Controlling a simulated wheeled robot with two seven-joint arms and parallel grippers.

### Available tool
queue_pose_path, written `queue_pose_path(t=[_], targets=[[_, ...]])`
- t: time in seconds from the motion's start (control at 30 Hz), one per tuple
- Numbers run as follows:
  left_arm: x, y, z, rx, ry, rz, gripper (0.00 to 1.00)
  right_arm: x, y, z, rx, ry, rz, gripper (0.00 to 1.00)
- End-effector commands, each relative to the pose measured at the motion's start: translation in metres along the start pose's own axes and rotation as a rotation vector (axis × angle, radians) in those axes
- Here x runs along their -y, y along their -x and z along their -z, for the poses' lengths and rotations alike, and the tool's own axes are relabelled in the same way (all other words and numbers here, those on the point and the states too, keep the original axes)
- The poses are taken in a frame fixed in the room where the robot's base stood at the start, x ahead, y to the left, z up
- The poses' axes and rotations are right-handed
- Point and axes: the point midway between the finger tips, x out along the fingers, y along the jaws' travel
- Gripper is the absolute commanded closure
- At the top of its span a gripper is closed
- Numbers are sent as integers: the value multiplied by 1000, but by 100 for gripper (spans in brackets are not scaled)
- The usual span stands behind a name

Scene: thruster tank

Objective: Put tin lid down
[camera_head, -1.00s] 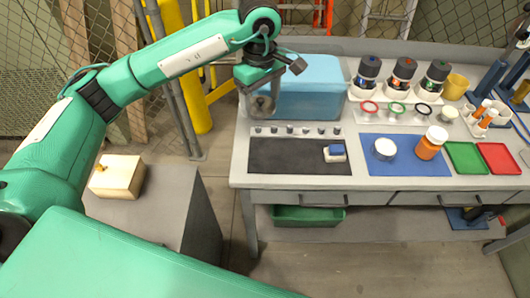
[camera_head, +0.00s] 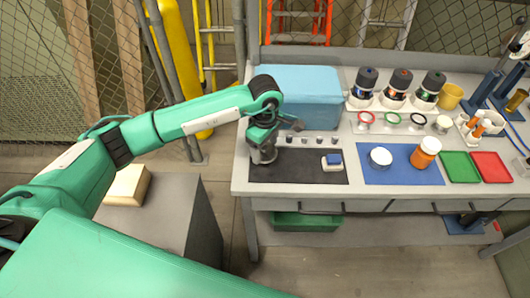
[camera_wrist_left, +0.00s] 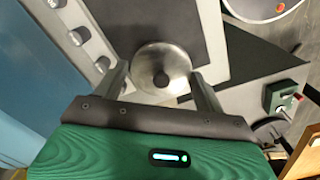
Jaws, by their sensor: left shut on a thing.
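The tin lid (camera_wrist_left: 150,56) is a shiny round metal disc with a dark knob in its middle. In the left wrist view it lies between the two fingers of my left gripper (camera_wrist_left: 161,84). In the head view my left gripper (camera_head: 263,150) is low over the left end of the black mat (camera_head: 305,172), shut on the lid. The lid (camera_head: 263,157) is partly hidden there by the fingers. I cannot tell whether it touches the mat. My right gripper is not in view.
A row of small grey knobs (camera_head: 306,140) lines the mat's back edge, with a blue box (camera_head: 305,95) behind. A blue mat (camera_head: 400,176) holds a white-topped tin (camera_head: 380,157) and an orange jar (camera_head: 425,153).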

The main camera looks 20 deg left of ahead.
Motion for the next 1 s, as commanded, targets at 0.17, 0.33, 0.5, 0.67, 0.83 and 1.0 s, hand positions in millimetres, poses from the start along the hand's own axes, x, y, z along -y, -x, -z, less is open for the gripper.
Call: queue_pose_path(t=[0.17, 0.33, 0.5, 0.67, 0.83, 1.0], targets=[[1, -12, 0, 0, 0, 3, 50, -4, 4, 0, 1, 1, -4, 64], [1, -37, 0, 1, 1, 3, 50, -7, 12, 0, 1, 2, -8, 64], [0, -47, 0, -1, -1, 0, 50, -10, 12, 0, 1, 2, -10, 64], [0, -47, 0, -1, -1, 0, 50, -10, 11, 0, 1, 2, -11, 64], [0, -50, 0, -1, -1, 0, 21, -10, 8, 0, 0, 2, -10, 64], [0, -49, 0, -1, -1, 0, 7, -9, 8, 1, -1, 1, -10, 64]])
